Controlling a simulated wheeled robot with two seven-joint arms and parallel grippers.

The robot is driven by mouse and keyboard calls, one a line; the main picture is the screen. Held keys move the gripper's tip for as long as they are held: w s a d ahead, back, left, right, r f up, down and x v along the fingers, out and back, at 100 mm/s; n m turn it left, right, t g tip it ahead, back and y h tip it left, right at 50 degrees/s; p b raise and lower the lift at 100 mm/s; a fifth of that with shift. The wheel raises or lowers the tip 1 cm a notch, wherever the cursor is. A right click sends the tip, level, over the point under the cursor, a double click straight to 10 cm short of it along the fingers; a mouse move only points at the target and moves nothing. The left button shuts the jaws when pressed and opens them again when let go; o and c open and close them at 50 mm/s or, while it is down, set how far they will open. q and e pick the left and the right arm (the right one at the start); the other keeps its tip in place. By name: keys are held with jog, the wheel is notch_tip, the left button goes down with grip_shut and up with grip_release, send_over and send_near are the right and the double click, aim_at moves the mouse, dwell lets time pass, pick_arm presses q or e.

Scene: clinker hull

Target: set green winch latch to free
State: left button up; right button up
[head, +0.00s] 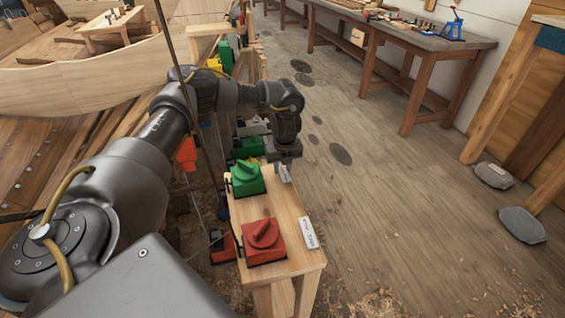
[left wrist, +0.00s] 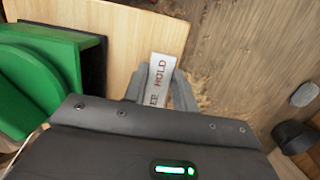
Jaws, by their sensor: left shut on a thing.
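The green winch (head: 246,178) sits on the wooden bench top, with a pale label plate (head: 284,173) beside it on the right. My left gripper (head: 285,158) reaches down at the far end of this plate. In the left wrist view the green winch (left wrist: 40,75) fills the left edge. There the plate (left wrist: 161,70) reads HOLD, with partly covered letters below it. My left gripper's fingers (left wrist: 160,92) lie on both sides of the plate, shut on the green winch latch. The latch itself is mostly hidden, so its setting cannot be told. My right gripper is not in view.
A red winch (head: 264,240) with its own label plate (head: 308,232) stands nearer on the same bench (head: 290,268). A long workbench (head: 410,40) stands at the back right. The wooden floor (head: 400,190) to the right is mostly clear, with some shavings.

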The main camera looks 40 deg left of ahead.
pick_arm(q)
jog(key=shift+s+d+r+t+y+p, duration=0.25)
jog(key=shift+t+y+p, duration=0.35)
jog(key=shift+y+p, duration=0.4)
jog(key=shift+p, duration=0.3)
jog(key=shift+d+t+y+p, duration=0.15)
jog(key=shift+t+y+p, duration=0.25)
jog(key=shift+s+y, duration=0.1)
jog(key=shift+y, duration=0.2)
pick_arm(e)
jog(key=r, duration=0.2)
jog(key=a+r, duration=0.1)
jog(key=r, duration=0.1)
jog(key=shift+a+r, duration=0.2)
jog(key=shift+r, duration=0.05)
pick_arm(q)
jog(key=shift+o, duration=0.2)
jog(key=shift+c, duration=0.2)
jog(key=o, duration=0.9)
jog(key=shift+o, duration=0.5)
